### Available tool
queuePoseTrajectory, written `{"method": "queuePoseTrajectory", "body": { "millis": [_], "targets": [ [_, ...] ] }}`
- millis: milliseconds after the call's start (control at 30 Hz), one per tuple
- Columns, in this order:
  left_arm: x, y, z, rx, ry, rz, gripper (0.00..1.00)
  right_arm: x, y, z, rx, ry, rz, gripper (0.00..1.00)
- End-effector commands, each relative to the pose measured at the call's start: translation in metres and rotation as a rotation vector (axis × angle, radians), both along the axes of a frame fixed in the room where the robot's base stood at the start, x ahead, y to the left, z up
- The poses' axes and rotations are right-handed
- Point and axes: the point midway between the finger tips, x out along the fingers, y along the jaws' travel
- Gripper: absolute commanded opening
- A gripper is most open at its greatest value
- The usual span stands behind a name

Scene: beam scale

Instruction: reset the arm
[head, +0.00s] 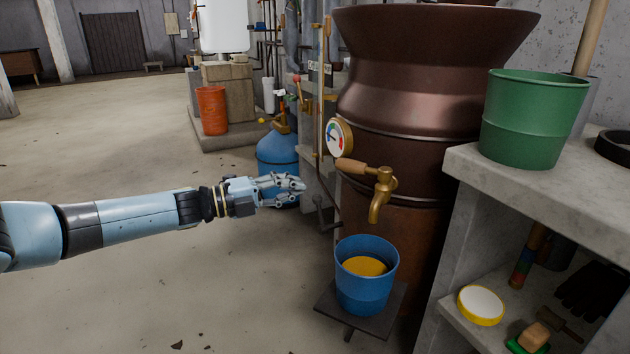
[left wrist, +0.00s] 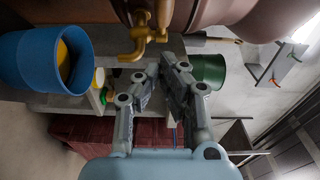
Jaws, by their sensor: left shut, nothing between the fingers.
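My left arm reaches in from the left in the head view. Its gripper (head: 298,186) is shut and empty, in mid-air left of the brass tap (head: 380,188) on the large copper-brown vessel (head: 420,105). In the left wrist view the gripper's fingers (left wrist: 163,75) point toward the tap (left wrist: 143,40). A blue bucket (head: 366,292) with orange-yellow contents (head: 362,266) stands upright on a small dark platform (head: 330,300) below the tap. The bucket also shows at the left of the left wrist view (left wrist: 32,60). My right gripper is in neither view.
A grey stone counter (head: 560,187) at the right holds a green bucket (head: 530,125). A yellow-rimmed round item (head: 480,305) sits on its lower shelf. A blue gas bottle (head: 278,155) stands behind my gripper. An orange bucket (head: 212,112) stands farther back. The left floor is clear.

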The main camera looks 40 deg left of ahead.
Motion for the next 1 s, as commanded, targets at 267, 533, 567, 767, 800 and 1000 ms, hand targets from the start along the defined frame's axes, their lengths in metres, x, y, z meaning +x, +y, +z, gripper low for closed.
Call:
{"method": "queuePoseTrajectory", "body": {
  "millis": [267,533,567,767,800,1000],
  "targets": [
    [-0.015,0.010,0.000,-0.001,0.000,0.000,0.00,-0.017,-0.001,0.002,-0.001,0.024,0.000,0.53],
    [-0.027,-0.001,-0.006,-0.034,0.022,0.007,0.00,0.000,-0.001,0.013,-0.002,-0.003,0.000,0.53],
    [-0.033,-0.007,-0.013,-0.056,0.038,0.014,0.00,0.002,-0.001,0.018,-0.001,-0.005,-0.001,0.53],
    [-0.110,-0.028,-0.125,-0.315,0.336,0.287,0.00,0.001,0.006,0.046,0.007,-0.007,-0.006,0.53],
    [-0.131,-0.032,-0.152,-0.373,0.419,0.364,0.00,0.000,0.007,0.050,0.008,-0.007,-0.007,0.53],
    [-0.254,-0.065,-0.266,-0.614,0.812,0.726,0.00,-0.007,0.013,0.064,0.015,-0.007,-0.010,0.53]
  ]
}}
